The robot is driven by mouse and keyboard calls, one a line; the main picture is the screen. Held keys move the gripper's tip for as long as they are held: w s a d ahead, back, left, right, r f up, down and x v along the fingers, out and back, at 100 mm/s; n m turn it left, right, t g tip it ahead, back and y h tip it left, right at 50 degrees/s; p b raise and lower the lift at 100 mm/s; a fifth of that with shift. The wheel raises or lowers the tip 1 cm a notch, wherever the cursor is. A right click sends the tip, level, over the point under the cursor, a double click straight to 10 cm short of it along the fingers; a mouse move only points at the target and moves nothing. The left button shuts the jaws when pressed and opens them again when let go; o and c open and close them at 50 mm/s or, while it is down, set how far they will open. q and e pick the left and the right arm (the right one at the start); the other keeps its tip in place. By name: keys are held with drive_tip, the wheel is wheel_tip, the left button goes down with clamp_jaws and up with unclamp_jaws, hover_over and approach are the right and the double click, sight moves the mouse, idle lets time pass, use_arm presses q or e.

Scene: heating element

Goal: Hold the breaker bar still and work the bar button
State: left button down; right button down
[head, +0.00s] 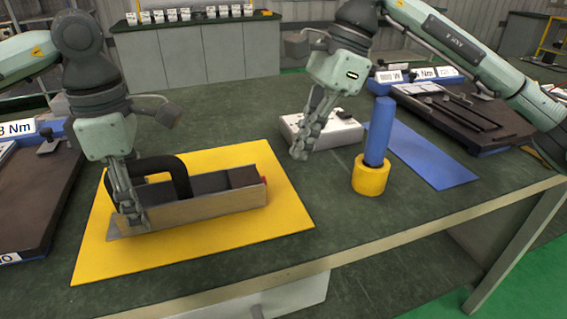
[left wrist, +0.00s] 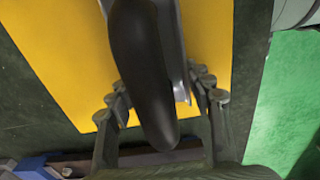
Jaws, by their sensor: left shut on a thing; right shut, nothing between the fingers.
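The breaker bar appears to be the long box-shaped body (head: 200,208) with a dark top and an arched black handle (head: 181,172), lying on the yellow mat. A small red part (head: 265,181), possibly the bar button, shows at its right end. My left gripper (head: 130,212) is at the bar's left end, shut on the handle. In the left wrist view the black handle (left wrist: 143,75) runs between the fingers of my left gripper (left wrist: 163,100). My right gripper (head: 299,153) is shut and empty, apart from the bar, beside a white box.
The yellow mat (head: 256,235) lies on the dark green table. A blue cylinder (head: 379,130) stands in a yellow cup (head: 370,178) to the right, near a blue mat (head: 425,160). The white box (head: 345,130) is behind. Toolcases sit at both sides.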

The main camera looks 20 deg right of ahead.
use_arm(q)
drive_tip(key=shift+a, duration=0.15)
use_arm(e)
drive_tip(key=v, duration=0.6)
use_arm(q)
drive_tip(key=c, duration=0.6)
unclamp_jaws()
wheel_tip(320, 180, up, 12)
drive_tip(key=shift+f, duration=0.1)
